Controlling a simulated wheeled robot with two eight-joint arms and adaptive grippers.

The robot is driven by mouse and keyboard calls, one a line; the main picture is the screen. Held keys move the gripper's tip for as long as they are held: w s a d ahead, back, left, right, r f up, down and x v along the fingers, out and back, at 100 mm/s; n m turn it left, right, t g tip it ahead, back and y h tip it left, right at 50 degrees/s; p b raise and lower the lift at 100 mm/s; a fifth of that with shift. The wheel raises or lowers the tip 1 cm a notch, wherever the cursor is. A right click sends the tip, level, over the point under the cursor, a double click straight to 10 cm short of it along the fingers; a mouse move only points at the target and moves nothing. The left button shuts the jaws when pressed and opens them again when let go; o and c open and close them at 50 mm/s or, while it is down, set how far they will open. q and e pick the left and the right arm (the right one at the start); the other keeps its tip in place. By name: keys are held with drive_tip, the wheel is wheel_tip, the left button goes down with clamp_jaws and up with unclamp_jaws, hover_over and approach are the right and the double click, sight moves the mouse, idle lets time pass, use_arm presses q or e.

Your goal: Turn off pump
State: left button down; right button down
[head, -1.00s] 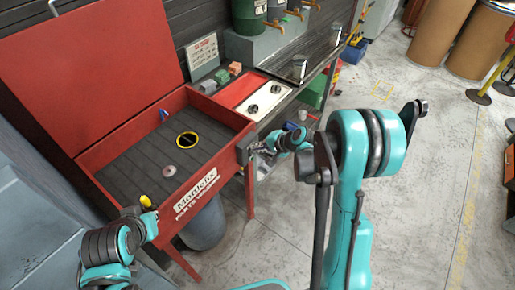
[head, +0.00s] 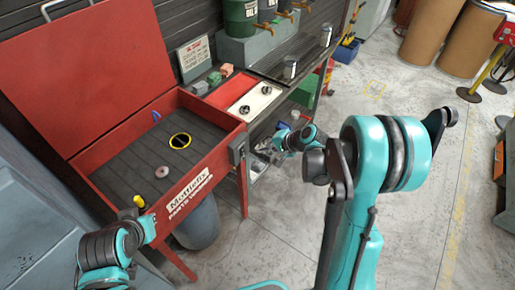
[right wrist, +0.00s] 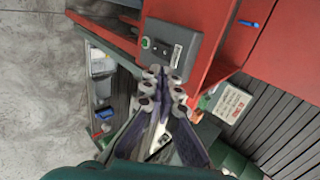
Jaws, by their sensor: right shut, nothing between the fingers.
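The red parts washer (head: 128,172) stands at left with its lid (head: 75,70) raised. A dark grey switch box (head: 237,148) is on its front right corner; I take it for the pump's control. In the right wrist view the box (right wrist: 185,42) shows a small green spot, dark controls and a pale plate; the switch position is too small to tell. My right gripper (head: 268,152) is shut and empty, just right of the box and apart from it. Its closed fingertips (right wrist: 163,73) show below the box in the wrist view. My left gripper's fingers are not visible.
A dark bucket (head: 198,226) is under the washer. A sign (head: 193,55) stands by the wall.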

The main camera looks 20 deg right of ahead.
drive_tip(key=p+v, duration=0.1)
drive_tip(key=v, duration=0.4)
drive_tip(key=shift+w+r, duration=0.1)
drive_tip(key=shift+r, duration=0.15)
drive_tip(key=s+a+r+n+h, duration=0.1)
drive_tip(key=s+r+n, duration=0.3)
drive_tip(key=s, duration=0.6)
drive_tip(key=s+a+r+n+h, duration=0.2)
drive_tip(key=s+r+n+h, duration=0.2)
drive_tip(key=s, duration=0.7)
drive_tip(key=shift+a+r+n+h, duration=0.25)
drive_tip(key=shift+r+n+h, duration=0.05)
drive_tip(key=shift+n, duration=0.9)
